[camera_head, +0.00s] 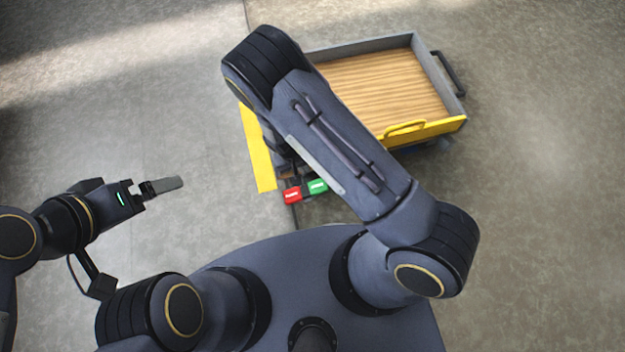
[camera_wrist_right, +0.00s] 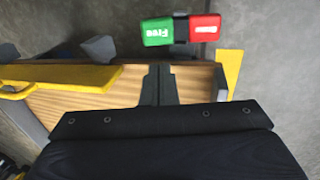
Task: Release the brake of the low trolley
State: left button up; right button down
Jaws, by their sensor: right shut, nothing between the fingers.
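The low trolley (camera_head: 385,85) stands at the upper right of the head view, with a wood deck and grey rim. Its red pedal (camera_head: 292,195) and green pedal (camera_head: 317,187) stick out side by side at the near left end. In the right wrist view the green pedal (camera_wrist_right: 157,32) reads "Free", upside down, beside the red pedal (camera_wrist_right: 205,27). My right gripper (camera_wrist_right: 160,70) is shut and empty, its fingertips apart from the pedals in the picture; my arm mostly hides it in the head view. My left gripper (camera_head: 165,186) is seen edge-on over bare floor, away from the trolley.
A yellow strip (camera_head: 258,160) lies left of the pedals. My right arm covers part of the deck. The floor at left and right is clear.

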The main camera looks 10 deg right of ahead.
aim_at(321, 183)
jog(key=b+x, duration=0.5)
jog(key=x, duration=0.9)
jog(key=shift+b, duration=0.3)
jog(key=shift+d+f+y, duration=0.15)
jog(key=shift+d+y, duration=0.2)
jog(key=shift+y, duration=0.35)
jog(key=shift+w+d+f+y, duration=0.1)
jog(key=shift+d+f+y, duration=0.3)
jog(key=shift+y, duration=0.3)
jog(key=shift+f+b, duration=0.1)
jog(key=shift+b, duration=0.3)
jog(key=shift+d+f+b, duration=0.35)
jog(key=shift+b, duration=0.05)
jog(key=shift+d+f, duration=0.1)
jog(key=shift+d, duration=0.05)
